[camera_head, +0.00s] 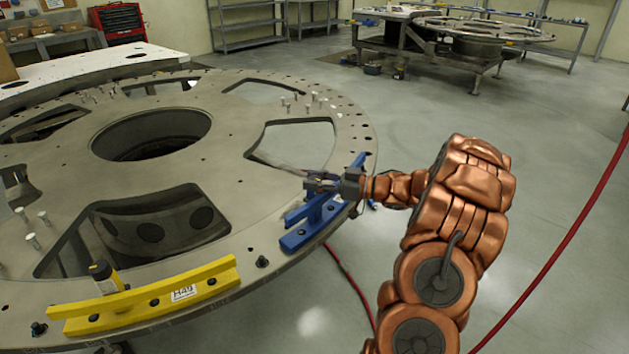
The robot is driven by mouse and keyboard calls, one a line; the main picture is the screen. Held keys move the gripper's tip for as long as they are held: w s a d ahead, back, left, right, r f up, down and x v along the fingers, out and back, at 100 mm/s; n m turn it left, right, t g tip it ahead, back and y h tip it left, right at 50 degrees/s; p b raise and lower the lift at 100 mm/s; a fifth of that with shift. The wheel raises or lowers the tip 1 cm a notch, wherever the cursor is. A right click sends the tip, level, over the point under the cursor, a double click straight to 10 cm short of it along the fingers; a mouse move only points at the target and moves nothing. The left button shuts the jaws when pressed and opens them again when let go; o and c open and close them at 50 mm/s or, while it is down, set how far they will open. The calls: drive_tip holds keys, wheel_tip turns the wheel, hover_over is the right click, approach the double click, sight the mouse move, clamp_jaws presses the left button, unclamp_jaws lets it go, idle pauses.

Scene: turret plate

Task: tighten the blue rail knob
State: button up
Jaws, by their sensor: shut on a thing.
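The blue rail (297,240) is fixed near the right rim of the large round turret plate (241,190). Its raised blue part stands up beside my gripper. My gripper (318,185) reaches in from the right, at the end of my copper-coloured arm, and is shut at the top of the blue rail. What it grips sits where the knob would be, but the knob itself is hidden by the fingers. I cannot tell how far the knob is turned.
A yellow rail (150,296) with a black-and-yellow knob (103,275) is on the plate's near edge. The plate has large cutouts and several upright pins. A red hose (352,284) hangs below the rim. Open floor lies to the right.

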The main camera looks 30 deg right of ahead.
drive_tip(key=shift+c, duration=0.8)
